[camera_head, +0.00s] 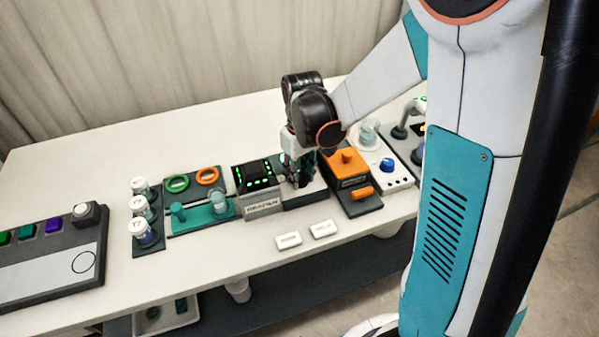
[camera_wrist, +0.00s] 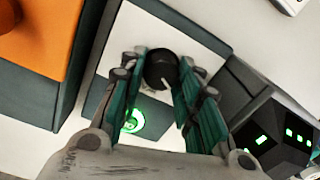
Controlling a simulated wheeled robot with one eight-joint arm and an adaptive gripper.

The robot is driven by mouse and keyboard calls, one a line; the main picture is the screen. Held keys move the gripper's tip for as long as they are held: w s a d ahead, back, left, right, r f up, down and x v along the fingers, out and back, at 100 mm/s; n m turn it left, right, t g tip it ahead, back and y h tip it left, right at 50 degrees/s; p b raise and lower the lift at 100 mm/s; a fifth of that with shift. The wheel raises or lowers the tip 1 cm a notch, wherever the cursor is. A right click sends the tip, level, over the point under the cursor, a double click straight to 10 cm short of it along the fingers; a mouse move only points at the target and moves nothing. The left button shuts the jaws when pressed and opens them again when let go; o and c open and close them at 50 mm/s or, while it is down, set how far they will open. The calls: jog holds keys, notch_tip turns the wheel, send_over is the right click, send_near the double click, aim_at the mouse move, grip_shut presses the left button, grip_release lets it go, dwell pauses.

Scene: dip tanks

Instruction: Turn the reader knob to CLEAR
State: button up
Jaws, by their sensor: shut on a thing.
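The round black reader knob (camera_wrist: 160,66) sits on a white-and-dark panel (camera_wrist: 185,35) in the wrist view. A short white pointer line shows on the knob's near side, toward the bottom of the picture. My gripper (camera_wrist: 164,73) has its teal fingers on either side of the knob and is shut on it. A green-lit round symbol (camera_wrist: 134,121) glows on the panel beside the left finger; I cannot read it as a word. In the head view my gripper (camera_head: 299,172) points down over the panel and hides the knob.
A dark box with green lights (camera_head: 254,177) stands close on the left of my gripper. An orange block (camera_head: 347,167) stands close on the right. Two small white labelled plates (camera_head: 288,241) lie in front. Capped vials (camera_head: 139,205) stand farther left.

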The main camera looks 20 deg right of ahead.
aim_at(301, 174)
jog(key=o, duration=1.1)
jog(key=shift+c, duration=0.2)
notch_tip(301, 174, up, 12)
jog(key=shift+d, duration=0.2)
jog(key=s+r+m+t, duration=0.3)
jog(key=s+t, duration=0.4)
jog(key=s, duration=0.8)
jog(key=shift+s+a+r, duration=0.15)
jog(key=shift+a+r, duration=0.05)
jog(key=shift+r, duration=0.45)
